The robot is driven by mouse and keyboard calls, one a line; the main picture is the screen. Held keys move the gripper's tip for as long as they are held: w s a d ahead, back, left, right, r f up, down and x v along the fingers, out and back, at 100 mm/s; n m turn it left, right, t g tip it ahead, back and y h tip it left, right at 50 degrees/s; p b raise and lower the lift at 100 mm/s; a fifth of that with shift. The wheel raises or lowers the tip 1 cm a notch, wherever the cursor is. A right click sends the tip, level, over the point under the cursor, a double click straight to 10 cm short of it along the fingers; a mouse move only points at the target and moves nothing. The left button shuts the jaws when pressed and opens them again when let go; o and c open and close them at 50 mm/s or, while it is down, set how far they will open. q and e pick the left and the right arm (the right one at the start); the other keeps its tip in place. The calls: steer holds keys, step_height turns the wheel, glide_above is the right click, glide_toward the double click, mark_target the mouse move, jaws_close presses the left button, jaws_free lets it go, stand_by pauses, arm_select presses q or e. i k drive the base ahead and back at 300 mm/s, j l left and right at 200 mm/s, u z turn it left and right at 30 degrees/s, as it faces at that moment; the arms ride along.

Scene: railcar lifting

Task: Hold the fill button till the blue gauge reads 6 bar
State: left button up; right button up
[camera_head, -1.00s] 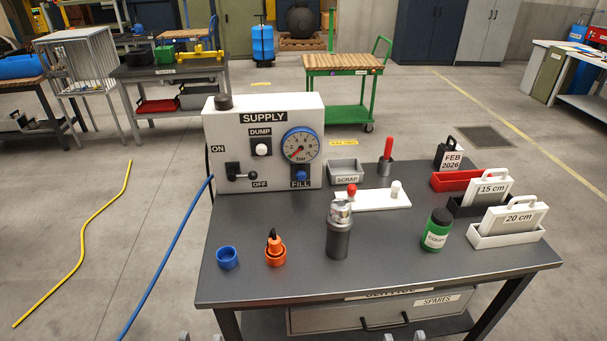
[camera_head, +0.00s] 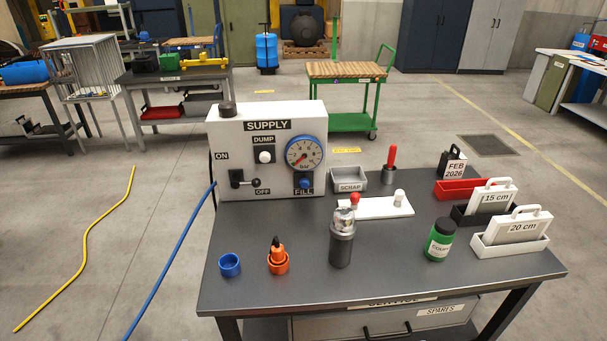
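The white supply box (camera_head: 230,137) stands at the back left of the dark workbench (camera_head: 310,230). Its blue-rimmed gauge (camera_head: 305,153) is on the upper right of the front face. The red needle appears to point to the lower left, near the low end; the exact reading is too small to tell. The blue fill button (camera_head: 305,182) is below the gauge, above the FILL label, with nothing touching it. The white dump button (camera_head: 265,157) is left of the gauge. The black lever (camera_head: 246,180) points right, toward the OFF label. Neither gripper is in view.
On the bench are a blue cup (camera_head: 229,265), an orange fitting (camera_head: 278,260), a dark cylinder with a clear top (camera_head: 342,240), a green jar (camera_head: 440,240) and a scrap tray (camera_head: 349,180). A blue hose (camera_head: 172,255) runs left of the box.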

mark_target(304, 183)
steer(key=i+z, duration=0.15)
steer(key=z, duration=0.4)
steer(key=i+l+z, duration=0.1)
steer(key=i+z, duration=0.25)
steer(key=i, duration=0.1)
